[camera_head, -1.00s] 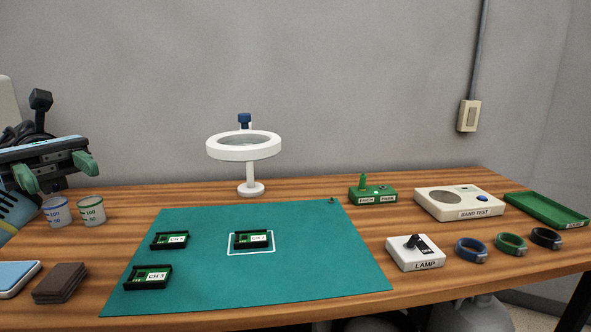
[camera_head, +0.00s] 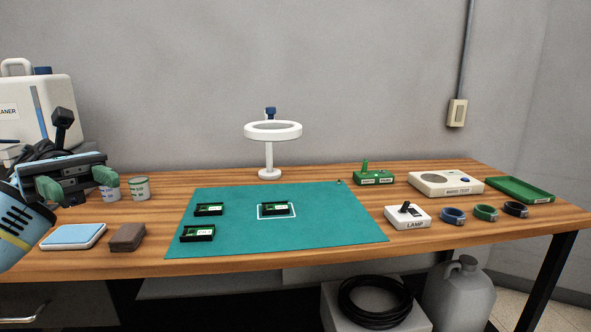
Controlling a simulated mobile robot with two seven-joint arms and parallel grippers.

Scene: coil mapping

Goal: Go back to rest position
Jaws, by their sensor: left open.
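My left gripper (camera_head: 72,190) is at the left edge of the camera_head view, with its green fingertips apart and nothing seen between them. It is in front of two white cups (camera_head: 139,188) and partly covers the left one. My right gripper does not show. On the wooden table (camera_head: 440,236), a green mat (camera_head: 300,238) holds three black modules with green boards. One module (camera_head: 275,208) lies inside the white outline on the mat. The other two, an upper one (camera_head: 209,209) and a lower one (camera_head: 197,233), lie at the mat's left side.
A ring lamp (camera_head: 272,131) stands behind the mat. To the right are the lamp switch (camera_head: 408,217), green box (camera_head: 373,177), band tester (camera_head: 445,184), green tray (camera_head: 520,189) and three wristbands (camera_head: 485,212). A blue pad (camera_head: 73,236) and brown block (camera_head: 127,237) lie front left.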

